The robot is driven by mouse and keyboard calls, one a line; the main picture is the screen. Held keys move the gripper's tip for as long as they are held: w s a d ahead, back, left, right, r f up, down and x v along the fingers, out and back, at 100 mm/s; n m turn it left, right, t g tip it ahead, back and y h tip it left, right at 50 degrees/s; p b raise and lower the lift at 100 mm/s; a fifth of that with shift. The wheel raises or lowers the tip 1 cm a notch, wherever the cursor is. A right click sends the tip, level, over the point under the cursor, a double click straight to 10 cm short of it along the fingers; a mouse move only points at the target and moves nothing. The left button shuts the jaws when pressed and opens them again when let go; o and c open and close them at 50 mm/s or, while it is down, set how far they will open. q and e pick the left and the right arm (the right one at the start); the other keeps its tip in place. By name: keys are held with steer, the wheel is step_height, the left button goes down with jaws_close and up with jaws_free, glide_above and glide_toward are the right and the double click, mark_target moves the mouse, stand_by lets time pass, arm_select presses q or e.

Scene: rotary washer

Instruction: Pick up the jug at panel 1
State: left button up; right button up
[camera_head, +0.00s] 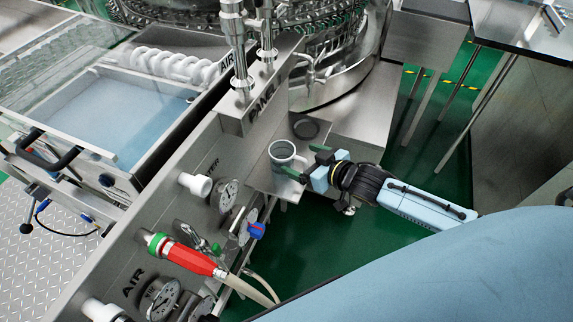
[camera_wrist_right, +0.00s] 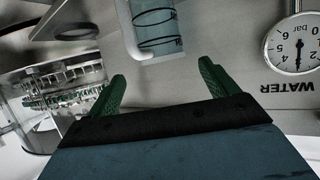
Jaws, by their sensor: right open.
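My left gripper is not in view.
Gauges (camera_head: 228,195), valves and a red-handled hose (camera_head: 188,257) line the panel at left. A pressure gauge (camera_wrist_right: 295,45) shows beside the jug. A glass-lidded water basin (camera_head: 125,110) and a round steel machine (camera_head: 335,60) stand behind. Green floor (camera_head: 310,245) is open below my right arm.

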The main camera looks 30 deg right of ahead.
mark_target(275, 150)
steer(key=b+x, duration=0.1)
steer(key=x, duration=0.6)
steer(key=shift+a, duration=0.15)
steer(key=c, duration=1.1)
